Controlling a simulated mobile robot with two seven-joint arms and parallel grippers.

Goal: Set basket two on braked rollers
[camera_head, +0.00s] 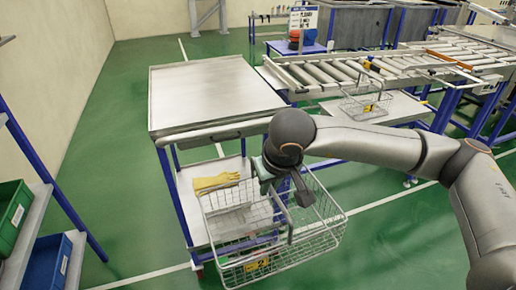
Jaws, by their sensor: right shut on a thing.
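A wire basket (325,241) with a yellow tag (257,265) hangs at the lower centre; the tag seems to read 2. My right gripper (292,196) is shut on this basket's upright handle and holds it in front of the steel-topped cart. The arm and gripper hide part of the basket's far side. The roller conveyor (312,74) lies beyond, to the upper right. A second wire basket (361,108) with a yellow tag stands at its near side; its number is hard to read. I cannot see the brake state of the rollers. My left gripper is out of view.
The cart (212,95) has a bare top and a lower shelf with yellow gloves (216,182). Green and blue bins (12,215) stand on a rack at left. An orange-red bar (449,60) crosses the rollers at right. Green floor is open at left.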

